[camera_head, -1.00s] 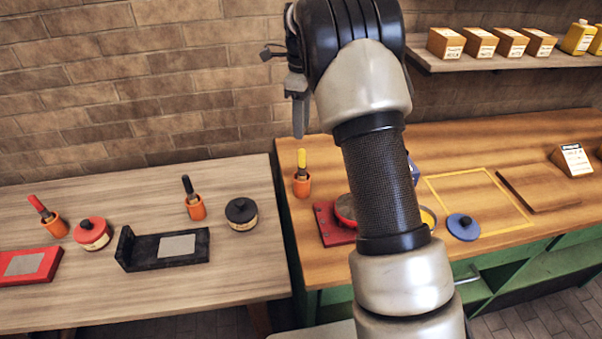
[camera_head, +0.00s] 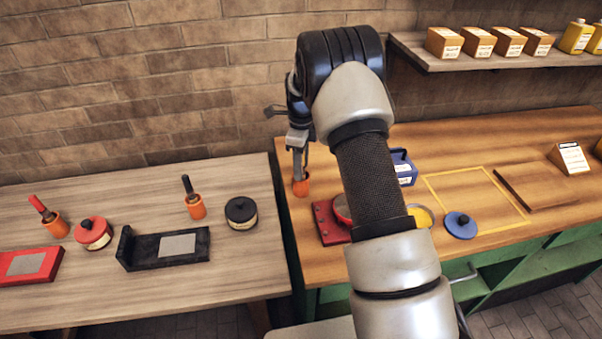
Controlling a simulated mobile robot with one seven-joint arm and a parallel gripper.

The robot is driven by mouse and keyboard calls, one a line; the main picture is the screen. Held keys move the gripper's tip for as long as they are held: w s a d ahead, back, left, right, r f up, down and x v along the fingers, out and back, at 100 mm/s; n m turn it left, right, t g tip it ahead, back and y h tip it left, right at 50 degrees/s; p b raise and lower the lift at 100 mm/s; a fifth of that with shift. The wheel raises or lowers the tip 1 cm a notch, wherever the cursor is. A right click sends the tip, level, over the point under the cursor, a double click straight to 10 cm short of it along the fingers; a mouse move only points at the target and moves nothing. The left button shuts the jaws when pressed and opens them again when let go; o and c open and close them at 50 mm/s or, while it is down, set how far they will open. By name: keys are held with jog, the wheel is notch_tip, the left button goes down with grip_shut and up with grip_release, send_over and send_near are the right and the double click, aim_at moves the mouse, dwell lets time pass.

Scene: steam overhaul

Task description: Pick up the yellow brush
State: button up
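The orange cup (camera_head: 301,188) stands near the left end of the right-hand wooden bench. In the earlier frame it holds the yellow brush upright; now the brush is hidden behind my gripper. My gripper (camera_head: 299,165) points down directly over this cup, its fingertips at about the height of the cup's rim. I cannot tell whether the fingers are open, or whether they touch the brush.
A red block (camera_head: 331,222), a blue holder (camera_head: 403,168), an open yellow tin (camera_head: 421,216) and a blue lid (camera_head: 460,225) lie right of the cup. The left bench (camera_head: 90,285) carries red-handled and black-handled brushes in cups. A shelf (camera_head: 470,60) is at upper right.

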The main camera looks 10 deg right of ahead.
jog(key=shift+f, duration=0.4)
jog(key=shift+c, duration=0.4)
grip_shut()
jog(key=shift+r, duration=0.1)
notch_tip(320, 180, up, 10)
jog(key=shift+f+b, duration=0.1)
jog(key=shift+b, duration=0.3)
